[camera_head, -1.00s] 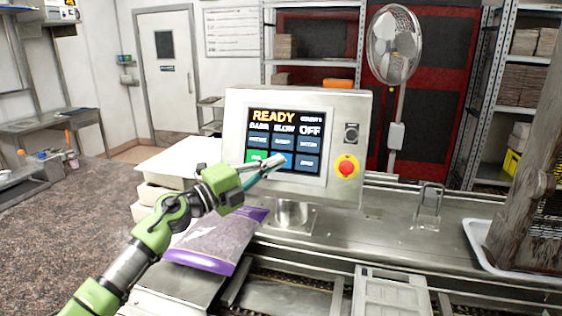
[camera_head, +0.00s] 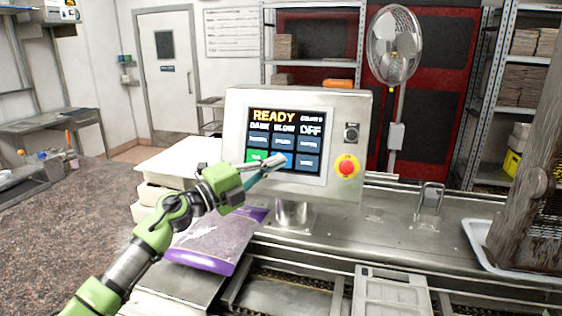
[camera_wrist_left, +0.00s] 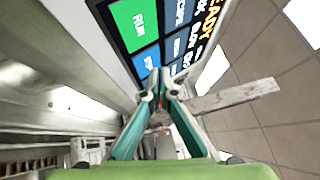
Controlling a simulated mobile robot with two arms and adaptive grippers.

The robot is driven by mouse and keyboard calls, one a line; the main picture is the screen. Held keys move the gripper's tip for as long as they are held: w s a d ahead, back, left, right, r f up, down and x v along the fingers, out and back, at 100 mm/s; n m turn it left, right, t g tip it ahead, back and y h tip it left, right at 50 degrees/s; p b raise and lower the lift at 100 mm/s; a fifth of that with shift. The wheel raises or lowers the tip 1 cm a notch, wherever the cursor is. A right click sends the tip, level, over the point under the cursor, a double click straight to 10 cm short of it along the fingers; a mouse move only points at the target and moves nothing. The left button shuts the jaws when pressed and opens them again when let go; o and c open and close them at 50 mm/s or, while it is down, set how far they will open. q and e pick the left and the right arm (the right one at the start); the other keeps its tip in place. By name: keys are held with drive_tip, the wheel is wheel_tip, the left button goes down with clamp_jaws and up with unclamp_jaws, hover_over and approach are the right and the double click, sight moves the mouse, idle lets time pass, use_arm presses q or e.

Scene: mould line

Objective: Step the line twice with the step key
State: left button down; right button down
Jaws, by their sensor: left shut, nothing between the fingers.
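The control panel (camera_head: 236,130) stands on the line with a touch screen (camera_head: 284,116) that reads READY and OFF above rows of keys. A green key (camera_head: 256,155) is at the lower left; in the left wrist view it reads RUN (camera_wrist_left: 138,22). A blue key (camera_wrist_left: 149,61) lies beside it, its label too small to read. My left gripper (camera_head: 279,160) is shut and empty, its fingertips in front of the blue key in the head view. I cannot tell whether they touch the screen. My right gripper is not in view.
A red emergency stop (camera_head: 346,167) and a black switch (camera_head: 351,132) sit at the panel's right side. A purple-edged bag (camera_head: 215,240) lies below my left arm. A white tray (camera_head: 478,245) is at the right.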

use_arm(q)
drive_tip(key=shift+w+d, duration=0.1)
drive_tip(key=shift+w, duration=0.15)
idle(0.3)
drive_tip(key=shift+w+f+b, duration=0.15)
drive_tip(key=shift+w+b, duration=0.1)
drive_tip(key=shift+b, duration=0.05)
idle(0.6)
drive_tip(key=shift+s+p, duration=0.2)
drive_tip(key=shift+p, duration=0.35)
drive_tip(key=shift+s+a+r+p, duration=0.2)
drive_tip(key=shift+s+p, duration=0.2)
drive_tip(key=shift+s, duration=0.1)
